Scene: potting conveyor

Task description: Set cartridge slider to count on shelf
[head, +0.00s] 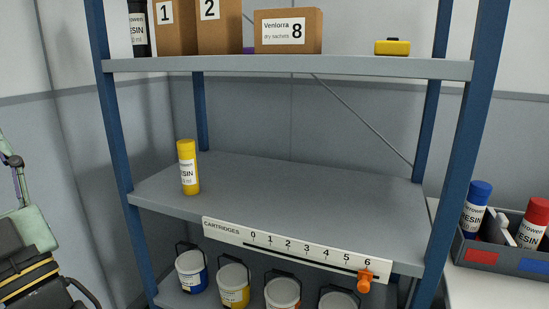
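The cartridge slider (365,280) is an orange knob on the slot of a white strip marked CARTRIDGES (222,229), with numbers 0 to 6. The strip is fixed to the front edge of the middle shelf (300,188). The knob sits at the right end, under the 6. One yellow resin cartridge (187,168) with a white label stands upright on the left part of that shelf. No other cartridge shows on the middle shelf. My gripper is not in view.
The upper shelf (290,67) holds numbered cardboard boxes (289,31), a dark bottle (139,30) and a small yellow item (392,47). Several lidded buckets (233,285) stand below. A bin (478,252) with blue and red cartridges is at right. The middle shelf is mostly bare.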

